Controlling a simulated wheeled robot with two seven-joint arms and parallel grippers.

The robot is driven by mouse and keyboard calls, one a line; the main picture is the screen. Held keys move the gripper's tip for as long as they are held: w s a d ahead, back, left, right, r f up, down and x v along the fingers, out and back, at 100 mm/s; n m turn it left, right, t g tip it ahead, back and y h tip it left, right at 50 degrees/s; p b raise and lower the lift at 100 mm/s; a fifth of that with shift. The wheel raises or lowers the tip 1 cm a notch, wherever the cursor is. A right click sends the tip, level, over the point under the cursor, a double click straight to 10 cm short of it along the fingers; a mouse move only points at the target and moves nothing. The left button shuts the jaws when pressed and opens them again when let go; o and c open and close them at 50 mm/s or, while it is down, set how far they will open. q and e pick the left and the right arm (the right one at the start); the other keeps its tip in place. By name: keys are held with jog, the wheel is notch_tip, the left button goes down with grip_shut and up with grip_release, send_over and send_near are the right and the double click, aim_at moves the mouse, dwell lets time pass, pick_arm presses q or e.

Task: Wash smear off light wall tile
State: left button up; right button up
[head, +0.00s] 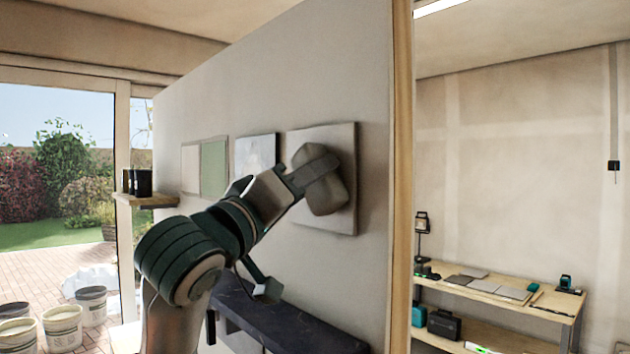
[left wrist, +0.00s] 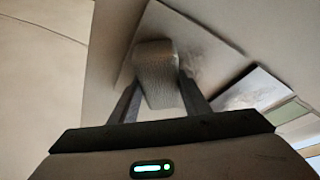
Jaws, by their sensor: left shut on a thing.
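The light wall tile (head: 347,145) is a square pale panel on the grey wall, and it also shows in the left wrist view (left wrist: 165,22). A grey-brown smear (left wrist: 204,62) shows on it in the left wrist view, beside the sponge. My left gripper (head: 306,180) is shut on a grey, rough sponge (head: 327,188), which also shows between the fingers in the left wrist view (left wrist: 157,75). The sponge is in front of the tile and hides its middle and lower left; I cannot tell whether it touches. My right gripper is not in view.
A second tile (head: 263,149) with a bluish-grey mark hangs left of the light tile, and green and beige panels (head: 213,168) hang farther left. A dark bench (head: 300,328) stands below. A wooden post (head: 402,180) ends the wall at right. Several buckets (head: 62,325) stand at lower left.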

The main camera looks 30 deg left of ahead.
pick_arm(q)
jog(key=shift+w+a, duration=0.1)
jog(key=shift+a, duration=0.05)
jog(key=shift+w+a+b, duration=0.15)
jog(key=shift+w+a, duration=0.15)
jog(key=shift+a, duration=0.4)
jog(key=shift+w+a+b, duration=0.15)
jog(key=shift+w+a, duration=0.1)
jog(key=shift+a, duration=0.4)
jog(key=shift+w+a, duration=0.3)
jog(key=shift+a, duration=0.45)
jog(key=shift+w+a, duration=0.3)
jog(key=shift+a, duration=0.4)
jog(key=a, duration=0.1)
jog(key=w+a, duration=0.1)
jog(key=a, duration=0.1)
jog(key=shift+w+b, duration=0.1)
jog(key=shift+b, duration=0.3)
